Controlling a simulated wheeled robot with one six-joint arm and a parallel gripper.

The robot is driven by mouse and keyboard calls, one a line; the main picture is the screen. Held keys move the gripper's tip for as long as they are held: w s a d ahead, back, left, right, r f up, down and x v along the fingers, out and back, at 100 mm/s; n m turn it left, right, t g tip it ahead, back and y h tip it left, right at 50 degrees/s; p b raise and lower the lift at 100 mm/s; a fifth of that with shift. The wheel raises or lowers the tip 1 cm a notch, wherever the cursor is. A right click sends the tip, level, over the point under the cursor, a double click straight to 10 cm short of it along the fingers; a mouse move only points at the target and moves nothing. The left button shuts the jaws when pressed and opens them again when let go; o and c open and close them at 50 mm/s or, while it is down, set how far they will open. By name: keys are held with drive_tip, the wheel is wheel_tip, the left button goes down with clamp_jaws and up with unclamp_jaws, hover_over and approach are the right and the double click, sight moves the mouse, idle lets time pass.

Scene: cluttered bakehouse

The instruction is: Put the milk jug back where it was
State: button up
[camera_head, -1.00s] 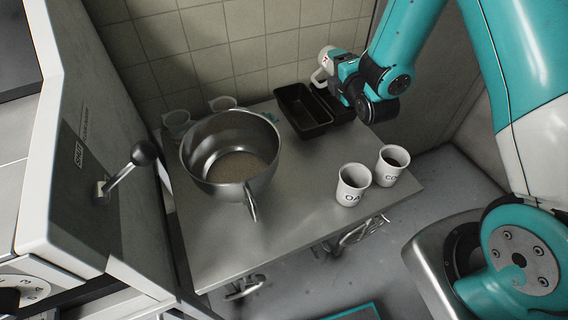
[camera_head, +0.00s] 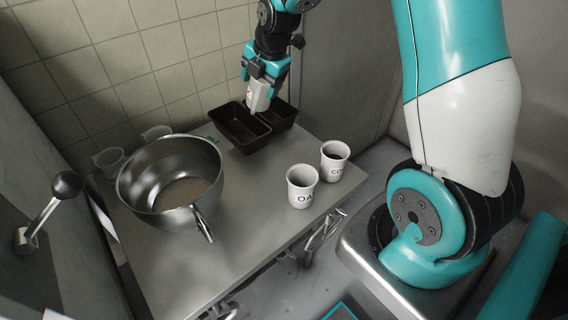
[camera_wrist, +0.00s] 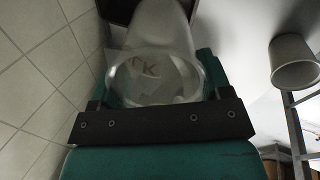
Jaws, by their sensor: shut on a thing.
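The milk jug (camera_head: 259,97) is a small white jug, seen in the head view above the dark baking tins at the back of the table. My gripper (camera_head: 262,80) points down and is shut on it. In the wrist view the white jug (camera_wrist: 165,25) fills the top middle, with part of its lettering, "LK", showing between the jaws (camera_wrist: 155,85). Whether its base touches a tin or hangs above it, I cannot tell.
Two dark baking tins (camera_head: 241,140) stand against the tiled wall. A large metal bowl (camera_head: 172,183) is at left, with pale cups (camera_head: 157,133) behind it. Two labelled white cups (camera_head: 302,186) stand near the right edge. The table's front middle (camera_head: 235,245) is clear.

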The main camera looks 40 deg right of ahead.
drive_tip(key=s+r+n+g, duration=0.1)
drive_tip(key=s+r+g, duration=0.35)
drive_tip(key=s, duration=0.25)
drive_tip(key=shift+h, duration=0.3)
drive_tip(key=f, duration=0.6)
drive_tip(key=f+p, duration=0.1)
drive_tip(key=f, duration=0.5)
drive_tip(key=d+f, duration=0.1)
drive_tip(key=f, duration=0.5)
drive_tip(key=shift+s+f, duration=0.15)
drive_tip(key=shift+f, duration=0.25)
drive_tip(key=o, duration=1.4)
